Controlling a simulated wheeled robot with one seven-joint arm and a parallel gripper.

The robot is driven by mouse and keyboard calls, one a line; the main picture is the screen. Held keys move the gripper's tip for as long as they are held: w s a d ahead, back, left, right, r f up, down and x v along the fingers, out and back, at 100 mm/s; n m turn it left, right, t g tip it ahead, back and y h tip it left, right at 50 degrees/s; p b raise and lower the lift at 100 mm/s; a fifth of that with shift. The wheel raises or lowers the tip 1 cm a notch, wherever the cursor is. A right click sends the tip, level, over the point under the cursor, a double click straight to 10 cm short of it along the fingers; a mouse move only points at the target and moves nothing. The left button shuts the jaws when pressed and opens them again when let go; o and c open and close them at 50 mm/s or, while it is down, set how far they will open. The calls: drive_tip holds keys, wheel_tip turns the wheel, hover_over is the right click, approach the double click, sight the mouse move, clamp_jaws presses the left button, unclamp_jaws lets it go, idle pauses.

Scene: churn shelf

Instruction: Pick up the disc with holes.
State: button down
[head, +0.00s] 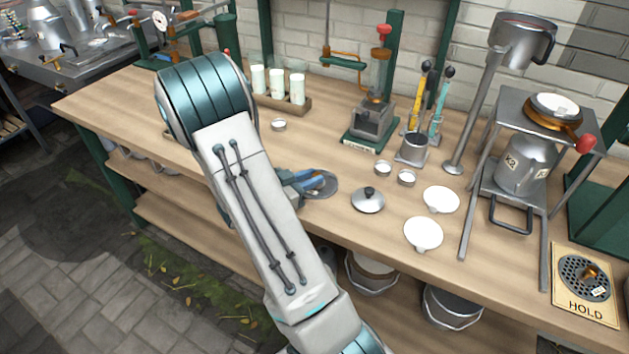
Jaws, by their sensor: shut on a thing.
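My gripper (312,181) is over the middle of the bench, at the end of my arm, which hides part of it. It is shut on a flat grey disc (329,189), whose right edge shows beyond the fingers. The fingers cover its middle, so I cannot tell its holes clearly. Whether it touches the bench top is also unclear. Another dark round disc with holes (573,267) lies on a card marked HOLD at the far right, with a brass-coloured knob and a small white tag on it.
Behind stand a rack of white-filled glasses (283,102), a green-framed press (372,122) and a tool holder (412,149). A metal stand (508,188) is at right.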

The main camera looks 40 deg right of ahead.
drive_tip(key=shift+r, duration=0.1)
drive_tip(key=shift+r, duration=0.4)
wheel_tip(320, 180, up, 3)
drive_tip(key=shift+r, duration=0.2)
drive_tip(key=s+d+r, duration=0.5)
drive_tip(key=s+r, duration=0.1)
drive_tip(key=s, duration=0.4)
drive_tip(key=shift+s+d+r+p, duration=0.2)
drive_tip(key=shift+r+p, duration=0.15)
drive_tip(key=shift+p, duration=0.05)
